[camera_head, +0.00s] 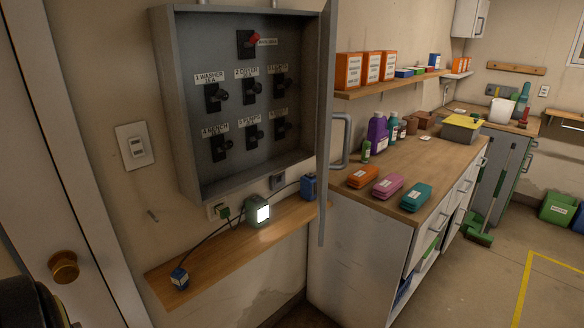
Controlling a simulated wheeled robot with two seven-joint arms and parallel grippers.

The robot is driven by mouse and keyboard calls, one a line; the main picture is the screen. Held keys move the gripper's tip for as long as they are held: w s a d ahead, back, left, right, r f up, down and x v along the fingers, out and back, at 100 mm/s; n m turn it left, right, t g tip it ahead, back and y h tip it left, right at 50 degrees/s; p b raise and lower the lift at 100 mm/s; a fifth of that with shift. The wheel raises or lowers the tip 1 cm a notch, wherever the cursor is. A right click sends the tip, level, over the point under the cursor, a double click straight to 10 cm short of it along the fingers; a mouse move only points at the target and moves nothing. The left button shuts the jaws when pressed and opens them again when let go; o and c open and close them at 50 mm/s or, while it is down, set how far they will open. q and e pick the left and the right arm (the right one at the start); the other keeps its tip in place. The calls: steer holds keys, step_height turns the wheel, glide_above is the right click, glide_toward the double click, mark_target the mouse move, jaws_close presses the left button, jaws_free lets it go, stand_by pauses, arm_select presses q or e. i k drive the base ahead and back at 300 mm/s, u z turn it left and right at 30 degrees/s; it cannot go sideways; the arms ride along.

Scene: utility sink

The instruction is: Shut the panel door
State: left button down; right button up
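The grey electrical panel box (180,100) is mounted on the wall at left centre, with its inside exposed. Several black switches and one red-handled switch (254,40) show inside it. The panel door (326,120) stands open at the box's right side, seen almost edge-on and pointing out from the wall. Its grey bar handle (347,142) is on the door's right-hand face. Neither gripper's fingertips show. A dark rounded part at the bottom left corner may be mine, but I cannot tell.
Below the box is a wooden shelf (215,250) with a lit device (262,214), a blue box (309,187) and cables. Right of the door is a wooden counter (410,185) with bottles and coloured cases. Open floor (505,255) lies at the right.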

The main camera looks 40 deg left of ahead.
mark_target(330, 13)
steer(key=z, duration=0.25)
steer(key=k, duration=0.15)
steer(key=u, duration=0.4)
steer(key=i, duration=1.45)
steer(key=u, duration=3.45)
steer(key=k, duration=0.25)
steer(key=z, duration=0.55)
